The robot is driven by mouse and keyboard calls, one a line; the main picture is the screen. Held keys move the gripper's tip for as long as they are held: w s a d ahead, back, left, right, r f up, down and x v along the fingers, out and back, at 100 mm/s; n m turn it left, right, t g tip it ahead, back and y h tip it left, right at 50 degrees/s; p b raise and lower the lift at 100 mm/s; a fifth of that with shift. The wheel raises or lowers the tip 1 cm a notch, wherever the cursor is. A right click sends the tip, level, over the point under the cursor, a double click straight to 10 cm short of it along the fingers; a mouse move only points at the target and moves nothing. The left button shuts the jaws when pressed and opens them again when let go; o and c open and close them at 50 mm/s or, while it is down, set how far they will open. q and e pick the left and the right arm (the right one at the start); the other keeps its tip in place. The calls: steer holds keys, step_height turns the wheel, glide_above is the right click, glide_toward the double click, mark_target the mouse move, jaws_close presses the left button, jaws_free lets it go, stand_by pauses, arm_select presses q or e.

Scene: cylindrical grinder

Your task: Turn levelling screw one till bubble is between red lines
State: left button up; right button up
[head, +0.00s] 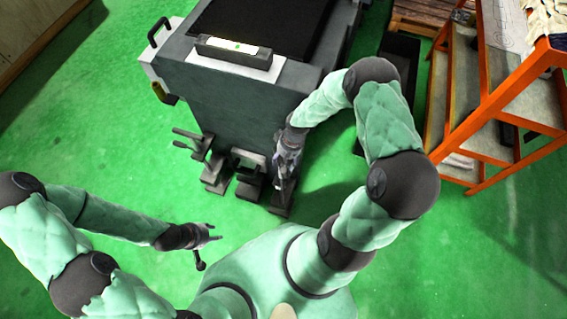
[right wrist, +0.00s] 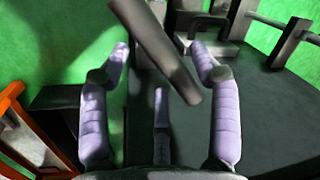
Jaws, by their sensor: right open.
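The bubble and red lines are too small to make out. Several dark levelling screws with bar handles stand at the grinder's foot, one at the left (head: 190,144). My right gripper (head: 284,178) is at the rightmost screw. In the right wrist view my right gripper (right wrist: 165,75) has its fingers spread, and a dark handle bar (right wrist: 160,50) lies between them. I cannot tell if they touch. My left gripper (head: 209,247) is open and empty, away from the screws.
The grey grinder (head: 235,105) fills the upper middle. An orange rack (head: 500,105) with shelves stands at the right. A dark box (head: 400,55) stands between them. The green floor (head: 100,125) is clear at the left.

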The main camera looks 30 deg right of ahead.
steer(key=shift+a+f, duration=0.15)
steer(key=shift+f, duration=0.7)
jaws_close()
steer(key=shift+w, duration=0.1)
